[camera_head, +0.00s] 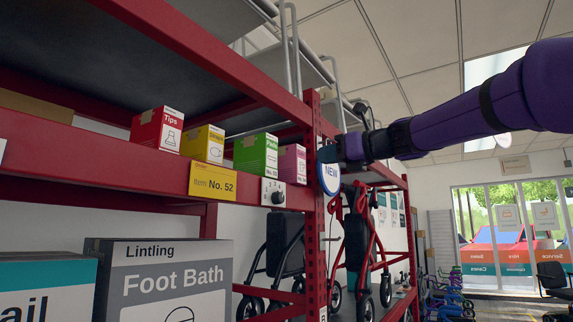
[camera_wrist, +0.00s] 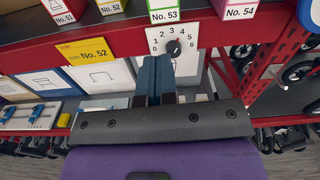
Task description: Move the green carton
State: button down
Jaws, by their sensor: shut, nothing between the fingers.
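The green carton (camera_head: 257,154) stands on the red shelf, between a yellow carton (camera_head: 203,144) and a pink carton (camera_head: 292,163). In the wrist view only the lower front of the green carton (camera_wrist: 164,10) shows at the top edge, marked No. 53. My gripper (camera_head: 328,154) is in front of the shelf, to the right of the cartons in the head view. In the wrist view my gripper (camera_wrist: 156,62) is shut and empty, its fingers just below the dial plate (camera_wrist: 172,41) and apart from the green carton.
A red carton (camera_head: 158,129) stands left on the same shelf. A yellow No. 52 label (camera_head: 213,183) and a dial (camera_head: 273,192) are on the shelf front. A round NEW sign (camera_head: 330,174) and a red post (camera_head: 313,215) are near my gripper. Rollators (camera_head: 362,235) stand beyond.

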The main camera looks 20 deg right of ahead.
send_near(272, 163)
jog(key=x, duration=0.7)
jog(key=shift+w+a, duration=0.2)
jog(key=shift+a, duration=0.1)
jog(key=x, duration=0.5)
jog(key=shift+w, duration=0.2)
dwell(0.3)
